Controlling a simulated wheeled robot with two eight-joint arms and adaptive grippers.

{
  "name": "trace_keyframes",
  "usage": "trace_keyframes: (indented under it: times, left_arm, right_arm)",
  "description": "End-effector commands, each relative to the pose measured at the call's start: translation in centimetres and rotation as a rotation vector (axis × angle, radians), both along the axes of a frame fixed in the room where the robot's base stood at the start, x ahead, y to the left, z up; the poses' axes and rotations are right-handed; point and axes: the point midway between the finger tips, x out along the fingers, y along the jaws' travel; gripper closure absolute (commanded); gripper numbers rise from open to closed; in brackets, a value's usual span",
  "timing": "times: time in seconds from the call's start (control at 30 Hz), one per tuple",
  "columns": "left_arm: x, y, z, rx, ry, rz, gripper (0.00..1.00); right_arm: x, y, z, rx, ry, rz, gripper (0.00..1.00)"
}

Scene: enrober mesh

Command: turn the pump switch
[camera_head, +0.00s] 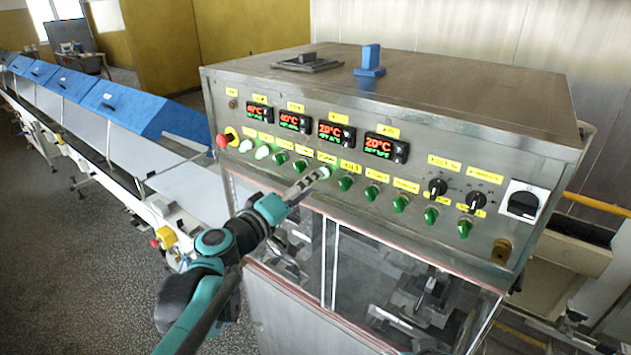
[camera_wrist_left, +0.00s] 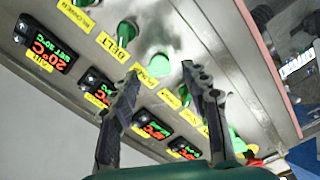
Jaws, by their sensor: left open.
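The steel control panel (camera_head: 360,165) carries a row of green rotary switches with yellow labels. My left gripper (camera_head: 311,182) is at the panel front, beside a bright green switch (camera_head: 324,172) near the middle of the row. In the left wrist view, my open left gripper (camera_wrist_left: 160,72) has its fingertips on either side of a bright green switch (camera_wrist_left: 158,65). I cannot tell whether the fingers touch it. The label for the pump is too small or turned to read, so I cannot confirm which switch it is. My right gripper is not in view.
A red stop button (camera_head: 222,141) sits at the panel's left end, and a black main switch (camera_head: 523,204) at its right. Temperature displays (camera_head: 337,132) are above the switches. A conveyor with blue covers (camera_head: 140,103) runs off left. A blue block (camera_head: 370,62) stands on top.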

Motion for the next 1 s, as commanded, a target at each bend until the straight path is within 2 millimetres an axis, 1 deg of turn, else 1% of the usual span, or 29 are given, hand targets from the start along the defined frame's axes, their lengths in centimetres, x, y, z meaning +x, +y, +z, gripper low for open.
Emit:
trace_keyframes:
  times: [0.03, 0.2, 0.3, 0.4, 0.53, 0.83, 0.87, 0.93, 0.97, 1.0]
  left_arm:
    - [-1.0, 0.9, 0.0, 0.0, 0.0, 0.004, 0.53]
    - [-4.0, 3.1, 0.0, 0.001, 0.0, 0.005, 0.53]
    - [-5.4, 4.1, 0.0, 0.001, 0.0, 0.004, 0.53]
    - [-6.4, 4.7, 0.0, 0.001, 0.0, 0.003, 0.53]
    - [-7.0, 5.1, 0.0, 0.001, 0.0, 0.001, 0.53]
    - [-7.1, 5.1, -0.1, 0.002, 0.001, 0.0, 0.53]
    - [-7.2, 5.1, -0.2, 0.004, 0.001, -0.002, 0.53]
    - [-7.6, 4.9, -1.5, 0.025, 0.011, -0.008, 0.53]
    - [-7.9, 4.7, -2.4, 0.041, 0.019, -0.013, 0.53]
    - [-8.4, 4.4, -4.1, 0.074, 0.032, -0.021, 0.53]
  right_arm:
    - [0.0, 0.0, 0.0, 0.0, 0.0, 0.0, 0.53]
    - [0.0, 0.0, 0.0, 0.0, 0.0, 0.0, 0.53]
    - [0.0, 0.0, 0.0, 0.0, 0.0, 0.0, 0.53]
    - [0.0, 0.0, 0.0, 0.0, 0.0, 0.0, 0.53]
    - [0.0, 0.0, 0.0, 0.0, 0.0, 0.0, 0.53]
    - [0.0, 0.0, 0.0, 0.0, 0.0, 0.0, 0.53]
    - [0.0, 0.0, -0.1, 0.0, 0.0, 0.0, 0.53]
    - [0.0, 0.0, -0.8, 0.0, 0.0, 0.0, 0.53]
    - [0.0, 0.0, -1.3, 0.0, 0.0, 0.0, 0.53]
    - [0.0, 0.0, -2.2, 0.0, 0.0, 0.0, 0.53]
